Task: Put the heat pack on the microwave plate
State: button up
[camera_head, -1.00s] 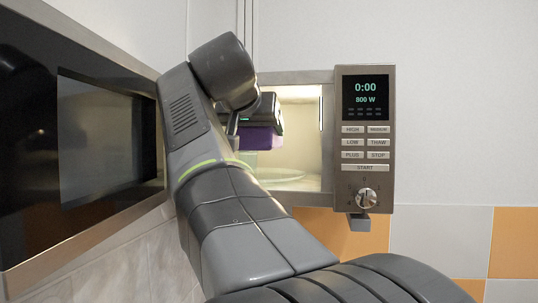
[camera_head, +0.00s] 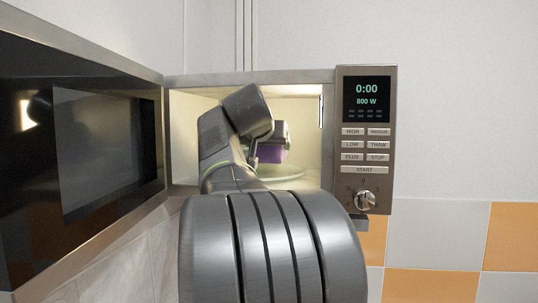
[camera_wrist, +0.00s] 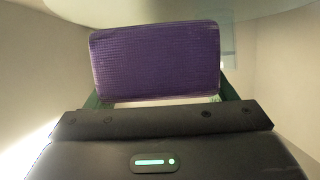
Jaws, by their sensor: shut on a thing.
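The purple, textured heat pack (camera_head: 272,154) is inside the lit microwave, held in my gripper (camera_head: 280,134). In the wrist view the heat pack (camera_wrist: 155,60) spans the gap between the two fingers of my gripper (camera_wrist: 161,91), which is shut on it. The glass microwave plate (camera_head: 284,171) lies on the cavity floor below and around the pack in the head view. My arm hides the plate's left part. The pack appears to be above the plate, but I cannot tell how large the gap is.
The microwave door (camera_head: 80,160) stands wide open on the left. The control panel (camera_head: 366,140) with its dial is right of the opening and reads 0:00 and 800 W. The cavity walls are close around my arm, with some free room on the right.

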aim_at(269, 155)
notch_tip(269, 155, down, 2)
jog(key=shift+s, duration=0.15)
jog(key=shift+w+f+p, duration=0.3)
jog(key=shift+f, duration=0.05)
jog(key=shift+f, duration=0.15)
jog(key=o, duration=1.4)
